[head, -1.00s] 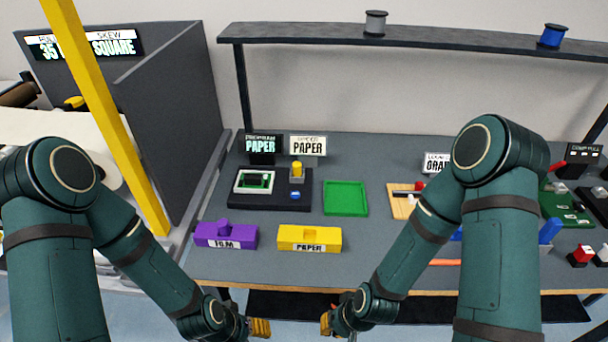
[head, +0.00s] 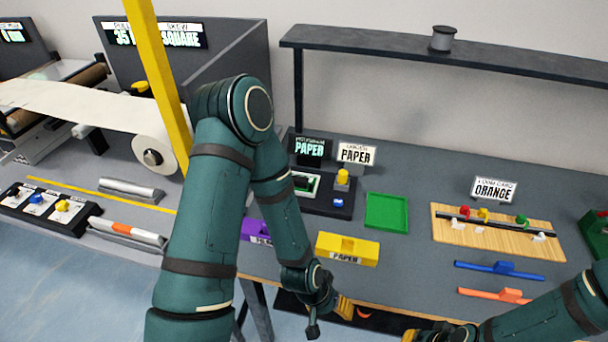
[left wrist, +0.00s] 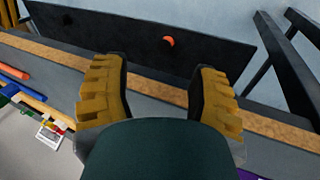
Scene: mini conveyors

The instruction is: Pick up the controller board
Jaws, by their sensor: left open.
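A small green board in a white frame, which may be the controller board (head: 303,183), sits on a black station (head: 330,207) at the back of the table. My left arm partly covers it. My left gripper (head: 328,317) is low in front of the table's front edge, well apart from the board. In the left wrist view its two yellow-padded fingers are spread with nothing between them (left wrist: 160,95). My right gripper (head: 438,335) is at the bottom edge of the head view, cut off, so its opening cannot be told.
A green tray (head: 387,212) is right of the station. A wooden rack (head: 500,236), a blue bar (head: 498,268) and an orange bar (head: 494,294) lie farther right.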

